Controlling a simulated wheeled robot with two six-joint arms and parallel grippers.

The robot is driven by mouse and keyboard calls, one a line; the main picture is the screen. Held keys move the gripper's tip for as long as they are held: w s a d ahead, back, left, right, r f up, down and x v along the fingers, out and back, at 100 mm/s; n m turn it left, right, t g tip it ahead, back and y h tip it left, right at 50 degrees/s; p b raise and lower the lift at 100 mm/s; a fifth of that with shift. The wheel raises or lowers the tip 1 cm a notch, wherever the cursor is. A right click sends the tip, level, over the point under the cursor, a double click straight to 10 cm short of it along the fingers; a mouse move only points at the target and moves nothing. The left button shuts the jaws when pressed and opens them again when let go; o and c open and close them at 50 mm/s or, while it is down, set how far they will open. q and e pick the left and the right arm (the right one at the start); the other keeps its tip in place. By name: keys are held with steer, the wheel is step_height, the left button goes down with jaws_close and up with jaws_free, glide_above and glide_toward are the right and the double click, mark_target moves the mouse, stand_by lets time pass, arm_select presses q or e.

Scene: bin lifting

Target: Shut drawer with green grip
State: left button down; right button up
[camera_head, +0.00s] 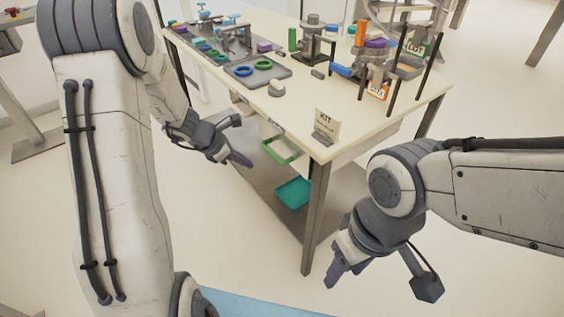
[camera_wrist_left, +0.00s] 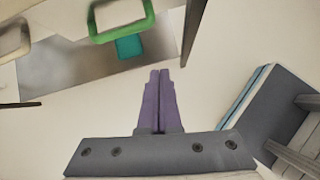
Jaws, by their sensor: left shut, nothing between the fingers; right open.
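The green grip (camera_head: 283,162) is a loop below the table's front edge, with a pale interior; the drawer body behind it is hard to make out. In the left wrist view the green grip (camera_wrist_left: 122,34) shows at the top, ahead and left of my fingers. My left gripper (camera_head: 248,163) is shut and empty, left of the grip and apart from it. Its purple fingers (camera_wrist_left: 158,72) lie together in the left wrist view. My right gripper (camera_head: 340,272) is open and empty, low in front of the table's near leg, away from the grip.
The table top (camera_head: 300,95) carries trays, rings, fixtures and a KIT sign (camera_head: 326,127). A teal bin (camera_head: 293,194) sits on the lower shelf (camera_head: 262,188) below the grip. A table leg (camera_head: 315,220) stands right of it. A pale grip (camera_wrist_left: 14,38) shows at the left wrist view's left edge.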

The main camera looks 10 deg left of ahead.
arm_select(q)
step_height(320, 180, up, 2)
steer(key=w+d+n+t+h, duration=0.1)
steer(key=w+n+t, duration=0.1)
steer(key=b, duration=0.2)
glide_toward(290, 154)
steer(key=f, duration=0.3)
steer(key=shift+s+a+f, duration=0.2)
steer(key=shift+f, duration=0.15)
steer(key=w+d, duration=0.3)
steer(key=shift+w+f+p, duration=0.2)
steer(key=shift+w+p, duration=0.05)
steer(key=shift+p, duration=0.15)
arm_select(e)
step_height(290, 154, down, 2)
arm_select(q)
steer(key=shift+w, duration=0.15)
